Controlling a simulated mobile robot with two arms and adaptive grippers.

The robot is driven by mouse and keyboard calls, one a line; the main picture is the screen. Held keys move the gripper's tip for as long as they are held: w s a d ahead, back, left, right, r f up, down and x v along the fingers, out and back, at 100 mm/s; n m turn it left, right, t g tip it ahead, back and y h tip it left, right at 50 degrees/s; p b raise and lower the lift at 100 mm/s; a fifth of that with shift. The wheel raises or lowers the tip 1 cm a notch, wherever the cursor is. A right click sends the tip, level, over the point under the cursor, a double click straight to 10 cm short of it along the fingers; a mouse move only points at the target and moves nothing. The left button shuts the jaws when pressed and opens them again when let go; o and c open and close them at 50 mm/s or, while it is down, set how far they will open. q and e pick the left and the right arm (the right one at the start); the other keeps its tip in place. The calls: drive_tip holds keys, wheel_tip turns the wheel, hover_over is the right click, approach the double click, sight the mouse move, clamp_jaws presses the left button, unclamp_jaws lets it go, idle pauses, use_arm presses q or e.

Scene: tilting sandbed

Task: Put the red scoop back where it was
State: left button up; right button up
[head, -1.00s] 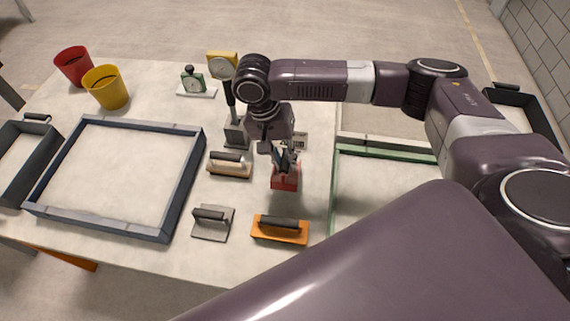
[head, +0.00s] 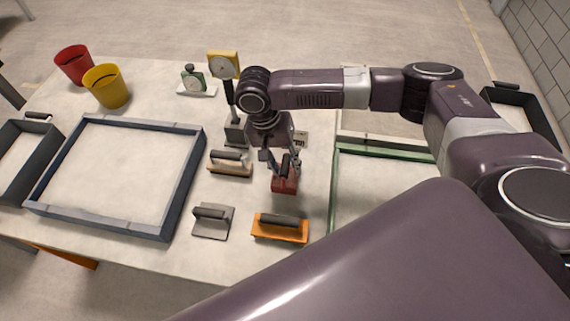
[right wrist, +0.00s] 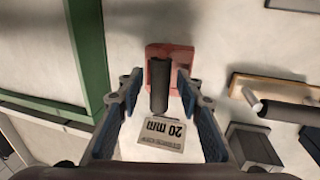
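The red scoop (head: 284,186), with its black handle, rests on the table between the blue-grey frame and the green-edged bed. My right gripper (head: 284,162) is over it, pointing down. In the right wrist view the two fingers of the right gripper (right wrist: 157,92) stand apart, with the black handle of the red scoop (right wrist: 180,54) between them and a gap on each side. The gripper is open and holds nothing. The fingers partly hide the scoop in the head view. My left gripper is not in view.
A wooden-based float (head: 230,169), a grey trowel (head: 213,222) and an orange float (head: 280,231) lie nearby. A dial gauge stand (head: 236,134) rises behind them. A "20 MM" card (right wrist: 162,139) lies beside the scoop. The green-edged bed (head: 334,195) is to the right.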

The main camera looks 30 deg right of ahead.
drive_tip(key=b+v, duration=0.2)
drive_tip(key=v, duration=1)
